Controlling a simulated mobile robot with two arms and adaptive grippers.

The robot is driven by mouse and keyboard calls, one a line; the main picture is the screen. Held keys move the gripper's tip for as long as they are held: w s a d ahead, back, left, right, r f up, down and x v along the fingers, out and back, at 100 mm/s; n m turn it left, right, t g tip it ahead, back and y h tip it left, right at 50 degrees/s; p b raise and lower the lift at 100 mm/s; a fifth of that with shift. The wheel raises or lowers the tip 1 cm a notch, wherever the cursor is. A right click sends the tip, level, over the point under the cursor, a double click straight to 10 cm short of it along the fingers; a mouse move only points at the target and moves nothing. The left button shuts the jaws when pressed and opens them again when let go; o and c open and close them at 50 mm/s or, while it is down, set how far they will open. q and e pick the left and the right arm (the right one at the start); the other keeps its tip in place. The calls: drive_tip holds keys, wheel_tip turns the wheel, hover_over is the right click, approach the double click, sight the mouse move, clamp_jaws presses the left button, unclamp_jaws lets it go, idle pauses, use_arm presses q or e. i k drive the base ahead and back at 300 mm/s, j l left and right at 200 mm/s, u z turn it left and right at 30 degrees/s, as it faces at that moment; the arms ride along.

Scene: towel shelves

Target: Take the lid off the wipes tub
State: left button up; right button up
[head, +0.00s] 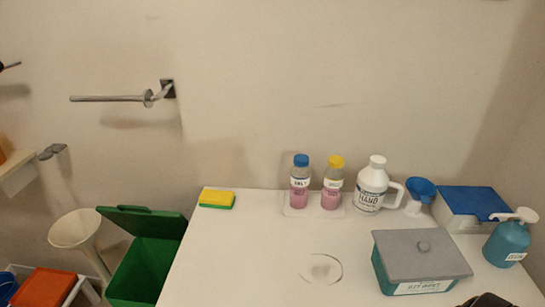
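The wipes tub (384,274) is a teal box with a white label on its front. It stands at the right of the white table. A dark rounded shape (487,299) shows at the bottom edge, just right of the tub. It looks like part of my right gripper, but its fingers cannot be made out. My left gripper is not in view.
Two bottles, a sponge (216,198) and an open green bin (148,262) are farther left. The table's (240,260) left-middle is clear apart from a ring mark.

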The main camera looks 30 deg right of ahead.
sight(411, 254)
drive_tip(key=z, duration=2.2)
drive_tip(key=k+j+z, duration=0.15)
drive_tip(key=j+z, duration=0.2)
drive_tip(key=k+j+z, duration=0.2)
drive_tip(key=z, duration=0.2)
